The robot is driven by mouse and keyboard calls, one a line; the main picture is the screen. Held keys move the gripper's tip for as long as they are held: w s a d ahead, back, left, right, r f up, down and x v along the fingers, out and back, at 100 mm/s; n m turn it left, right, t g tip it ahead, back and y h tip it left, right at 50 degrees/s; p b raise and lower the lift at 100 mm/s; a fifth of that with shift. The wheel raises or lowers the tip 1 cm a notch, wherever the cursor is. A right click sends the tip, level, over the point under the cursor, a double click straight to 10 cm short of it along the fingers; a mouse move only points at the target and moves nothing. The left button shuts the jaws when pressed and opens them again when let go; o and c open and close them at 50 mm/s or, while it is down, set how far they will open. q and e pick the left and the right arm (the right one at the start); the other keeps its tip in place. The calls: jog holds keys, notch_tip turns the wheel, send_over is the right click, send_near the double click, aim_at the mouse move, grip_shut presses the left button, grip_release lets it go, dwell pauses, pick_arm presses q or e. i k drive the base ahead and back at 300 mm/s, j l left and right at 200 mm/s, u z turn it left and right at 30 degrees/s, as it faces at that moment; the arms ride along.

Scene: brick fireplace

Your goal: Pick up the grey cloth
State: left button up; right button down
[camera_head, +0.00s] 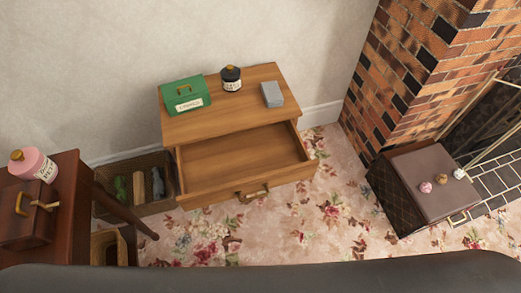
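A small folded grey cloth (271,94) lies flat on the right part of the wooden cabinet top (240,113). It sits near the right edge, apart from the other things there. The drawer (243,160) under the top is pulled open and looks empty. Neither of my grippers shows in the head view.
A green box (182,97) and a dark jar (231,78) stand left of the cloth. A basket (147,209) with rolled items is left of the cabinet. A side table (62,218) holds a pink bottle (33,164). A brown box (420,185) stands by the brick fireplace (420,60).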

aim_at(272, 96)
jog(key=z, duration=0.35)
jog(key=k+z, duration=0.15)
jog(key=z, duration=0.25)
jog(key=k+z, duration=0.15)
jog(key=z, duration=0.25)
jog(key=k+l+z, duration=0.1)
jog(key=z, duration=0.35)
